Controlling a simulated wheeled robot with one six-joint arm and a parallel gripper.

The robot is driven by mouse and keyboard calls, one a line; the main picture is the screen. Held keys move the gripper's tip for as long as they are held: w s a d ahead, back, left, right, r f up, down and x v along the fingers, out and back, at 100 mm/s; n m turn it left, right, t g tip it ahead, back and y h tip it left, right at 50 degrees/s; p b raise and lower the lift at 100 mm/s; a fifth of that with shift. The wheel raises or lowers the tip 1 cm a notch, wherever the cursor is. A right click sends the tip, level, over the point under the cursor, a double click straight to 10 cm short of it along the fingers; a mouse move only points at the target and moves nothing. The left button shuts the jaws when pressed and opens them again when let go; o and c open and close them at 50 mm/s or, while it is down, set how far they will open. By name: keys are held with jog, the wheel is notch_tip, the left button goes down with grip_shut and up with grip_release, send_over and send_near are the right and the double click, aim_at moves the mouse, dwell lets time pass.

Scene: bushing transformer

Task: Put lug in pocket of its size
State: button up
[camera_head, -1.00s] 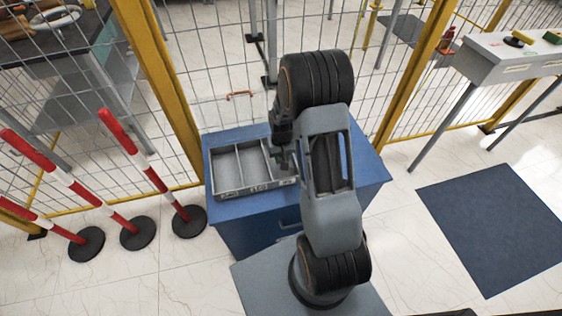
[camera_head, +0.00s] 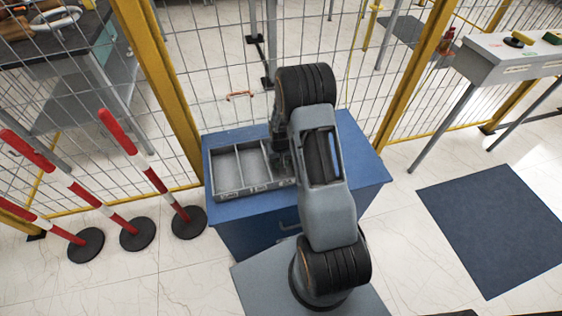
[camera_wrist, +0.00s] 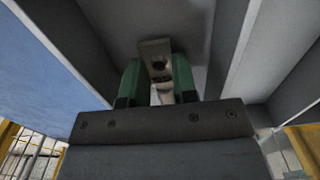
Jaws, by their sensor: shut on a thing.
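The grey tray (camera_head: 227,190) stands on the blue bench. It is split into pockets, and the right one is partly hidden by my arm. My gripper (camera_head: 284,166) points down at that right pocket and is mostly hidden in the head view. In the wrist view, my gripper (camera_wrist: 158,82) has its green fingers shut on the lug (camera_wrist: 155,52), a pale metal piece with a dark hole. The lug is between the grey walls of one pocket (camera_wrist: 205,20). I cannot tell whether it touches the floor of the pocket.
The blue bench top (camera_head: 355,150) is clear to the right of my arm. A wire fence (camera_head: 215,60) stands behind the bench. Red and white posts (camera_head: 155,170) stand to the left. A grey table (camera_head: 500,60) stands at the far right.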

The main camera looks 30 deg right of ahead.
jog(key=shift+f, duration=0.15)
jog(key=shift+f, duration=0.15)
jog(key=o, duration=0.9)
